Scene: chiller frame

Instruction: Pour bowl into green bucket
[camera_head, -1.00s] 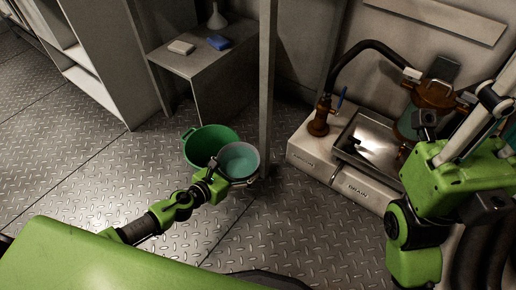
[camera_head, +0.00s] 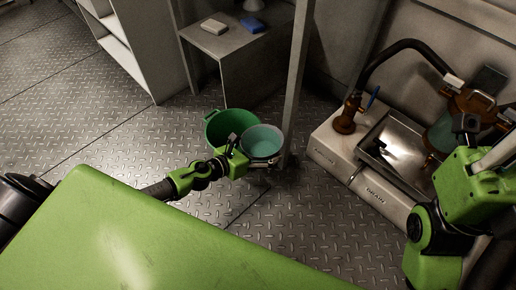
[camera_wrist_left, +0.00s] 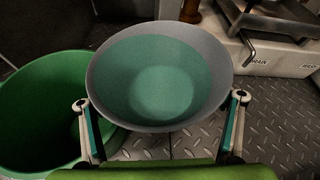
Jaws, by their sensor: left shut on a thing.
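The bowl (camera_head: 262,143) is grey with teal contents. My left gripper (camera_head: 241,157) is shut on its near rim and holds it roughly level. In the left wrist view the bowl (camera_wrist_left: 160,78) sits at the gripper (camera_wrist_left: 165,125), with a finger on each side. The green bucket (camera_head: 222,122) stands on the floor just left of the bowl in the head view. The bowl hides part of the bucket's right side. The bucket also shows at the left of the wrist view (camera_wrist_left: 40,105).
A grey post (camera_head: 297,85) rises close behind and right of the bowl. A white drain unit (camera_head: 345,165) with a metal sink (camera_head: 395,152) stands to the right. Floor left of the bucket is clear.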

